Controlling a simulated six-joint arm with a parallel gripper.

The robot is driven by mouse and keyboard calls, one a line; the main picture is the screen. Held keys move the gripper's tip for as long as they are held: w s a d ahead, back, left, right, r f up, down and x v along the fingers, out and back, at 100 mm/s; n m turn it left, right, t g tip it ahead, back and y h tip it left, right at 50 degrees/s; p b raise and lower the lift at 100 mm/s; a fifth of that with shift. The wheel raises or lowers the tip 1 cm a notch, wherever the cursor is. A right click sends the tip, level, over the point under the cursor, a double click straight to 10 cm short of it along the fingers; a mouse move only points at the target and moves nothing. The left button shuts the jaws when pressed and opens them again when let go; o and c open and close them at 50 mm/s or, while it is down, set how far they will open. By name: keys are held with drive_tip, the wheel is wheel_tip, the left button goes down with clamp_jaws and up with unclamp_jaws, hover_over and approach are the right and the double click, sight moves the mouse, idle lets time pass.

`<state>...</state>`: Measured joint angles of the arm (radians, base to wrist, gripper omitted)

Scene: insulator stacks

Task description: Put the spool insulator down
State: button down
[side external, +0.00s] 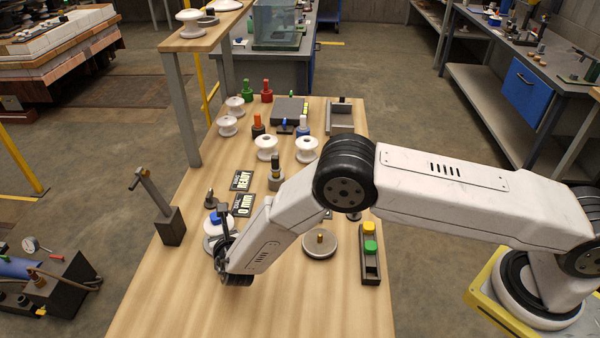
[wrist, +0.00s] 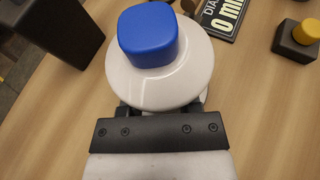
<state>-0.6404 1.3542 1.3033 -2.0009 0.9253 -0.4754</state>
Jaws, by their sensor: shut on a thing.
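The spool insulator (side external: 209,228) is white with wide flanges, and a rounded blue block sits on top of it. It is at the left side of the wooden table in the side view. In the wrist view the insulator (wrist: 166,88) fills the top middle, with the blue block (wrist: 148,35) on its upper face. My gripper (side external: 221,240) reaches it from the right and is shut on it below the upper flange. In the wrist view the fingers of my gripper (wrist: 160,112) show on either side beneath that flange. The insulator's underside is hidden, so I cannot tell if it touches the table.
Close by are a dark post (side external: 170,225), a "0 mm" display (side external: 242,205) and a small dark stand (side external: 210,199). A round metal plate (side external: 319,244) and a button box (side external: 370,262) lie to the right. Several white spools (side external: 266,148) stand farther back. The table front is clear.

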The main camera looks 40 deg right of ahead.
drive_tip(key=shift+f, duration=0.15)
drive_tip(key=shift+c, duration=1.5)
unclamp_jaws()
drive_tip(key=shift+s+a+r, duration=0.1)
drive_tip(key=shift+s+r, duration=0.25)
drive_tip(key=v, duration=1.1)
drive_tip(key=shift+s+r, duration=0.1)
